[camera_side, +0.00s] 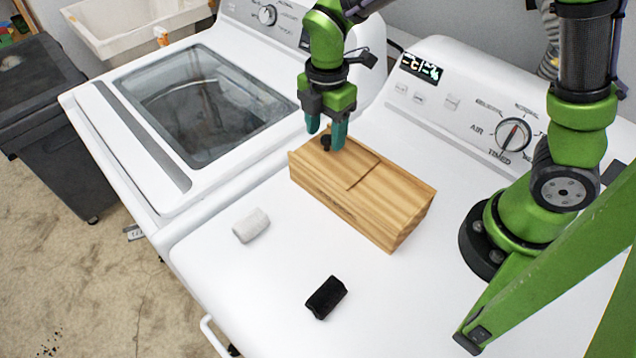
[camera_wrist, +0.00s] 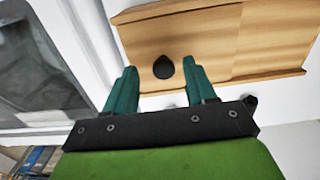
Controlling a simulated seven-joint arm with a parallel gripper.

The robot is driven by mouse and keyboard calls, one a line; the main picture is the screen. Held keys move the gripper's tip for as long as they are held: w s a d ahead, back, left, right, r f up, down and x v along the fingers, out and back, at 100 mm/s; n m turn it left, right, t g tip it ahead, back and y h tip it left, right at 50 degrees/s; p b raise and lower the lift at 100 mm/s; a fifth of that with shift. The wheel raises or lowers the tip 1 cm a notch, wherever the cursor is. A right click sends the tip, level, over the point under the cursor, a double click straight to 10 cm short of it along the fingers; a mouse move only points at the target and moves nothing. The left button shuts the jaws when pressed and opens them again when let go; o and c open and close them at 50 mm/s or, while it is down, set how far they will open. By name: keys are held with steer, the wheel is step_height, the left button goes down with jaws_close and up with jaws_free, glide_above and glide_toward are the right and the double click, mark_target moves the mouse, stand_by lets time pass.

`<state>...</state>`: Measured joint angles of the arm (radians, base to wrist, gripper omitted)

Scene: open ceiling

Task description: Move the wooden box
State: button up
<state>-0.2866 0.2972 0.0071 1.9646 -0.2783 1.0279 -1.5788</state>
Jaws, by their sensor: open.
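The wooden box (camera_side: 362,190) lies on the white dryer top, long side running from upper left to lower right. It has a lid panel with a small black knob (camera_side: 326,142) near its left end. My gripper (camera_side: 327,133) is over that left end, its two green fingers apart and pointing down. In the wrist view the box (camera_wrist: 215,45) fills the upper part, and the knob (camera_wrist: 163,67) shows between and a little beyond the open fingertips (camera_wrist: 160,75). Nothing is held. I cannot tell whether a finger touches the box.
A white cylinder-like piece (camera_side: 251,225) and a black block (camera_side: 326,297) lie on the dryer top (camera_side: 270,285) in front of the box. The washer (camera_side: 150,190) with a glass lid stands to the left. The dryer's control panel (camera_side: 470,110) rises behind. The front of the dryer top is mostly clear.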

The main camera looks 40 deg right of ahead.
steer(key=shift+f, duration=0.35)
jaws_close()
stand_by(1.3)
